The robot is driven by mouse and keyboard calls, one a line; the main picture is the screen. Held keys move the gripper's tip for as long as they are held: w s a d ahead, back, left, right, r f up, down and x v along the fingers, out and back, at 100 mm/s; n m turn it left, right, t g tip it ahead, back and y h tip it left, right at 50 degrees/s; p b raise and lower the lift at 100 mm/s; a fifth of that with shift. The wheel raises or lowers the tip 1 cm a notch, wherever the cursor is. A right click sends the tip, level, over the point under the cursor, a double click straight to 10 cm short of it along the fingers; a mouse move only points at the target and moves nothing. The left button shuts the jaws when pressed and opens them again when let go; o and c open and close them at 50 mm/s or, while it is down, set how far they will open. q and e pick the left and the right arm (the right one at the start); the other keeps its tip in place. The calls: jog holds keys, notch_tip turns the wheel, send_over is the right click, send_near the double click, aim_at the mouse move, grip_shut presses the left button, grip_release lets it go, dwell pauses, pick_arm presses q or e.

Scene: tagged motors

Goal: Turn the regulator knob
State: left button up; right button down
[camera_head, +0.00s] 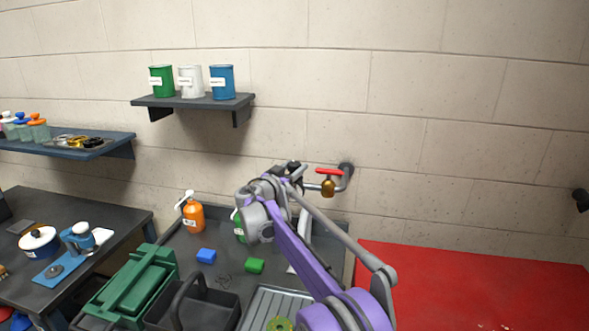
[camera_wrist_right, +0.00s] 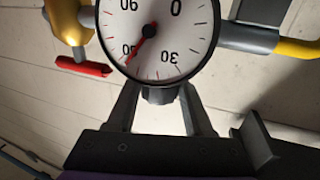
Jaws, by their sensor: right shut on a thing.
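The pressure gauge (camera_wrist_right: 165,35) fills the top middle of the right wrist view, upside down. Its red needle points to the lower left, partly over a number. A dark knob (camera_wrist_right: 158,97) shows just below the gauge rim, between the two grey fingers of my right gripper (camera_wrist_right: 160,88), which is shut on it. The gauge hides part of the fingertips and the knob. In the head view my right gripper (camera_head: 290,171) is by the wall at the pipe, and my arm hides the gauge and knob there. My left gripper is in neither view.
A brass valve (camera_head: 328,188) with a red lever sits on the pipe close to the right of my gripper. Below are an orange spray bottle (camera_head: 194,216), a blue block (camera_head: 206,255), a green block (camera_head: 254,265) and a green toolbox (camera_head: 128,287). A red surface (camera_head: 470,285) lies at right.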

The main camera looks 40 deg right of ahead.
jog(key=n+t+y+p, duration=0.1)
jog(key=t, duration=0.1)
jog(key=n+t+y+p, duration=0.1)
jog(key=n+t+y, duration=0.1)
jog(key=shift+d+r+n+t+p, duration=0.1)
jog(key=shift+r+n+t+p, duration=0.2)
jog(key=shift+r+t, duration=0.1)
jog(key=shift+f+n+t+y, duration=0.25)
jog(key=shift+n+t+y, duration=0.45)
jog(key=shift+t+y, duration=0.1)
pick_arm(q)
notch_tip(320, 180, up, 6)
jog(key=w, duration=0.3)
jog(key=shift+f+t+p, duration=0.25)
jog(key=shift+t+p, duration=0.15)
pick_arm(e)
jog(key=shift+f+n+t+y, duration=0.1)
jog(key=shift+n+t+y, duration=0.4)
jog(key=shift+y, duration=0.1)
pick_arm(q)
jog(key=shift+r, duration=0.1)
pick_arm(e)
jog(key=shift+n+t+y, duration=0.3)
jog(key=shift+y, duration=0.1)
jog(key=shift+c, duration=1.4)
grip_release()
